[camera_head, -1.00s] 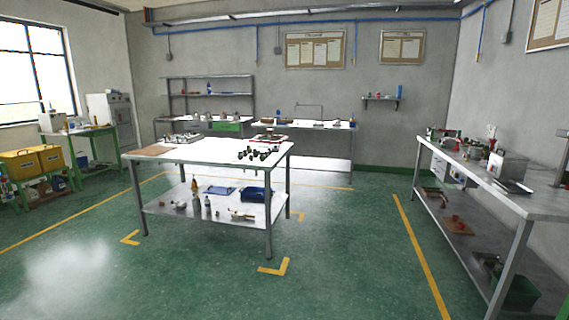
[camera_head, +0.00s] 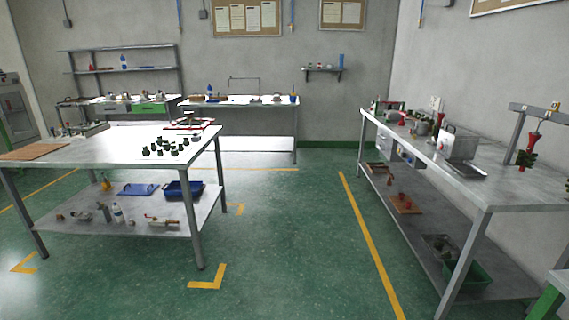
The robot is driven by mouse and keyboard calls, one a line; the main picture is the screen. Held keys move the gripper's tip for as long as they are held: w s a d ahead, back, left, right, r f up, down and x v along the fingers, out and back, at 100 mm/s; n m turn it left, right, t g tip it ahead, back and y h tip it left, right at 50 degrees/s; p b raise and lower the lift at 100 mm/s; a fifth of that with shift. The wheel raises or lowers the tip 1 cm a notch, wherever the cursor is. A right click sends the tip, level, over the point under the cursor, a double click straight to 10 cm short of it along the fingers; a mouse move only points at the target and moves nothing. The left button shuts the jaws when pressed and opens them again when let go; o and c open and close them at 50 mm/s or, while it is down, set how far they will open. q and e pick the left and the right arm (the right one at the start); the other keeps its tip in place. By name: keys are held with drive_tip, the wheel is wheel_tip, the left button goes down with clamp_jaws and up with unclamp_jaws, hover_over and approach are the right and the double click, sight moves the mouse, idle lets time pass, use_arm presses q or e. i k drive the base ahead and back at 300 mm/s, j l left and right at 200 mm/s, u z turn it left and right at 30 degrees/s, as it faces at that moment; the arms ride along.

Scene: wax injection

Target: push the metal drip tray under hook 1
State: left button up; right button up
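A rack with hooks (camera_head: 540,112) stands on the right-hand bench, at the right edge of the view. A red and dark green piece (camera_head: 533,146) hangs from it. I cannot read which hook is hook 1. A flat metal tray (camera_head: 466,169) lies on the same bench, in front of a grey box-shaped machine (camera_head: 459,143) and left of the rack. It may be the drip tray; I cannot tell for certain. Neither of my grippers shows in this view.
The right bench (camera_head: 505,194) has a lower shelf with a green bin (camera_head: 467,276). A central table (camera_head: 120,143) holds several small dark green pieces. Green floor between them is clear, with a yellow line (camera_head: 370,245). A green-legged table (camera_head: 548,300) shows at the lower right corner.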

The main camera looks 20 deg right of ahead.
sight(464, 168)
drive_tip(key=i+l+z, duration=0.35)
drive_tip(key=i+z, duration=0.7)
drive_tip(key=i+j+z, duration=0.1)
drive_tip(key=i+z, duration=0.35)
drive_tip(key=i+j+z, duration=0.15)
drive_tip(key=i+z, duration=0.15)
drive_tip(key=z, duration=0.15)
drive_tip(key=i+j+z, duration=0.6)
drive_tip(key=j+z, duration=0.15)
drive_tip(key=z, duration=0.15)
drive_tip(key=i+j+z, duration=0.2)
drive_tip(key=j+z, duration=0.7)
drive_tip(key=j, duration=0.2)
drive_tip(key=i, duration=0.05)
